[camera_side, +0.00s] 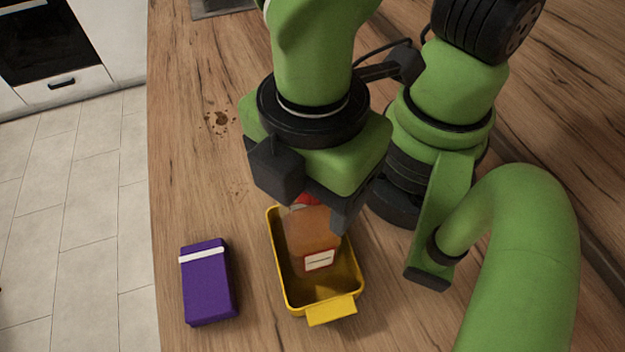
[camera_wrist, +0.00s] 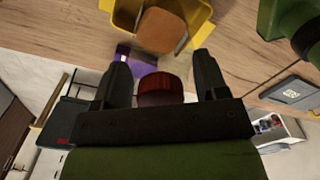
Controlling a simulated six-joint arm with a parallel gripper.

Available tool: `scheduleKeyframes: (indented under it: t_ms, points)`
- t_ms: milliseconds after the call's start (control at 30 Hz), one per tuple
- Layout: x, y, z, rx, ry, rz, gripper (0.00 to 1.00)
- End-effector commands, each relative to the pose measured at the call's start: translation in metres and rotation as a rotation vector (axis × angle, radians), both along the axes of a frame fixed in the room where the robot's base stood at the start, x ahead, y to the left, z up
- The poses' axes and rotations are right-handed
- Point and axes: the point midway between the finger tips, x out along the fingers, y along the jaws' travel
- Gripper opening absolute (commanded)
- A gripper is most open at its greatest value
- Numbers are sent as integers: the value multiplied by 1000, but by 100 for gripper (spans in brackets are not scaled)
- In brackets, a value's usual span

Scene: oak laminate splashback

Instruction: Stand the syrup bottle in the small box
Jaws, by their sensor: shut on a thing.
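The syrup bottle (camera_side: 311,234) is translucent amber-brown with a red cap and a white, red-edged label. My gripper (camera_side: 312,200) is above it and shut on its red cap end. The bottle hangs down, slightly tilted in the side view, with its lower part within the outline of the small yellow box (camera_side: 347,285). I cannot tell whether its base touches the box floor. In the wrist view, the red cap shows between the fingers of my gripper (camera_wrist: 161,66), with the brown bottle body (camera_wrist: 162,30) beyond it against the yellow box (camera_wrist: 198,14).
A purple box (camera_side: 207,285) with a white stripe lies on the wooden counter just left of the yellow box. Brown crumbs or stains (camera_side: 220,121) mark the counter farther back. The counter's left edge drops to a tiled floor. Bare wood lies behind the purple box.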

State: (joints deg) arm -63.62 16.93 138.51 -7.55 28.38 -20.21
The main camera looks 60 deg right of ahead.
Motion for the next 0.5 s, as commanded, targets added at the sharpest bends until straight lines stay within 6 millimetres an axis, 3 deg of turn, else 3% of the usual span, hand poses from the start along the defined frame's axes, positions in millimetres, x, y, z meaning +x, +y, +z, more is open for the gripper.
scheduleKeyframes:
  t_ms: [433, 467, 500]
  points:
    - [0, 0, -7, 1, 0, -1, 5]
    - [0, 0, -6, 1, 0, -2, 74]
    - [0, 0, -6, 1, 0, -1, 83]
